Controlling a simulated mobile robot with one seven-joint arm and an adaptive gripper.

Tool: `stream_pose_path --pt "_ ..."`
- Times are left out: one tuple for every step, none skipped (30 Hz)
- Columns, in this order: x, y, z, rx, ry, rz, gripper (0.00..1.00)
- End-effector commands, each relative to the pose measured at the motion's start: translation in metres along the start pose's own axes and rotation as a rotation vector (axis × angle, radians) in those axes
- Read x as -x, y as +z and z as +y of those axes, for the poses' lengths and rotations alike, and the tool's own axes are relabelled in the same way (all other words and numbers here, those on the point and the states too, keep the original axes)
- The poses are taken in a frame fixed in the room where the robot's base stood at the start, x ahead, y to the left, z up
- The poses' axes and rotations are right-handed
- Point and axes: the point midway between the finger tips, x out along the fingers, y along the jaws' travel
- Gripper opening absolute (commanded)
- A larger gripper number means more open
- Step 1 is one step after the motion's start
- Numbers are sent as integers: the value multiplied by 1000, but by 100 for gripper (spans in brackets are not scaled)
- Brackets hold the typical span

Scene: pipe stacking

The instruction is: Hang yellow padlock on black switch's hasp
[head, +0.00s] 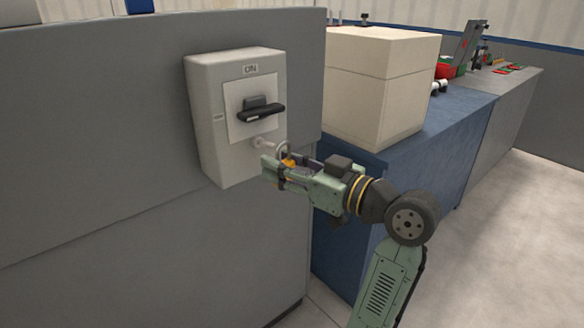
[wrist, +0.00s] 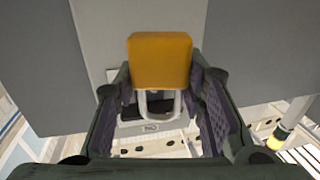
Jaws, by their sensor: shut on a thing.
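My gripper (head: 272,172) is shut on the yellow padlock (head: 289,161), in front of the lower right of the switch box. In the wrist view the padlock's orange-yellow body (wrist: 160,60) sits between my two fingers (wrist: 160,88), with its grey shackle toward the switch. The black switch handle (head: 262,113) lies level on a white plate under an "ON" label. A small pale hasp (head: 259,142) sticks out below the handle. The shackle is close to the hasp; I cannot tell whether it is around it, beside it or touching it.
The grey switch box (head: 213,125) is mounted on a grey cabinet wall (head: 110,150). A large beige box (head: 372,90) stands on a blue bench (head: 440,135) to the right. Open floor (head: 520,230) lies at the right.

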Motion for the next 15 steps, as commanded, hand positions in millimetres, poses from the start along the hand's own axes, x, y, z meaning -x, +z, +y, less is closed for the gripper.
stream_pose_path --pt "-4 0 1 -1 -1 1 7" --pt "-6 0 1 -1 -1 1 7" --pt "-8 0 2 -1 -1 1 7" --pt "-10 0 2 0 -1 1 7" --pt "-13 1 2 0 -1 0 7" --pt "-15 1 3 0 -1 0 7" --pt "-18 1 3 1 -1 0 7" --pt "-20 1 4 1 -1 0 7" --pt "-22 2 4 1 -2 0 7" --pt "-24 2 5 0 -2 1 7" --pt "-26 2 5 0 -2 1 7" --pt "-29 2 6 0 -1 1 7" --pt "-31 2 7 0 -1 1 7" --pt "-33 3 7 0 0 0 7" --pt "-36 3 8 0 0 0 7"
